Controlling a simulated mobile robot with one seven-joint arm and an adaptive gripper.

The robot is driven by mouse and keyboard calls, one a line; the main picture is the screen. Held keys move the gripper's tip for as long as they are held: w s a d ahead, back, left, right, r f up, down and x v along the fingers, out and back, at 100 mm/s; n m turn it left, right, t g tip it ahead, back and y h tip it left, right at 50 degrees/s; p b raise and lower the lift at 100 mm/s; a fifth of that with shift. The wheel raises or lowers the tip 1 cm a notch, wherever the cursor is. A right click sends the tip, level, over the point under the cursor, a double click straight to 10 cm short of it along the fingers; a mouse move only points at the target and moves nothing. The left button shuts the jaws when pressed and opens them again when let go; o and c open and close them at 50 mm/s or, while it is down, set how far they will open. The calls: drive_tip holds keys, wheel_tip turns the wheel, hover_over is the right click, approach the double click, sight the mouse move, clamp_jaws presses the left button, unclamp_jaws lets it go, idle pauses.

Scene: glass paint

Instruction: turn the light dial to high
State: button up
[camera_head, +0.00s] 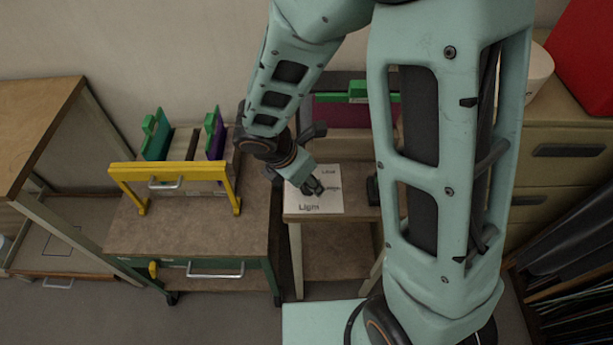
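A white panel (303,204) with dark printed words, one of them reading "Light", lies on a small brown table (322,215) in the middle of the view. My gripper (317,190) is over the panel, pointing down and to the right. The light dial itself cannot be made out; my gripper covers part of the panel. The view is too small to tell whether the fingers are open or shut, or whether they touch anything.
To the left stands a brown-topped cart (190,238) with a yellow frame (168,170) and green and purple panels. A maroon panel with a green clamp (357,89) stands behind my gripper. Wooden drawers (565,150) are at the right.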

drive_tip(key=shift+c, duration=0.3)
clamp_jaws()
drive_tip(key=shift+m, duration=0.4)
drive_tip(key=m, duration=0.2)
drive_tip(key=m+g+h, duration=0.1)
drive_tip(key=m, duration=0.1)
drive_tip(key=shift+w+a+g, duration=0.1)
drive_tip(key=shift+w+g, duration=0.05)
drive_tip(key=shift+g, duration=0.15)
drive_tip(key=m+g, duration=0.1)
drive_tip(key=m, duration=0.3)
drive_tip(key=shift+w+m+g, duration=0.1)
drive_tip(key=shift+m+g, duration=0.2)
drive_tip(key=shift+g, duration=0.1)
drive_tip(key=m, duration=0.2)
drive_tip(key=m+g, duration=0.1)
drive_tip(key=m, duration=0.1)
drive_tip(key=shift+w+g, duration=0.15)
drive_tip(key=shift+g, duration=0.15)
drive_tip(key=shift+m+g+y+p, duration=0.3)
drive_tip(key=shift+m+g+y, duration=0.3)
drive_tip(key=shift+m, duration=1.6)
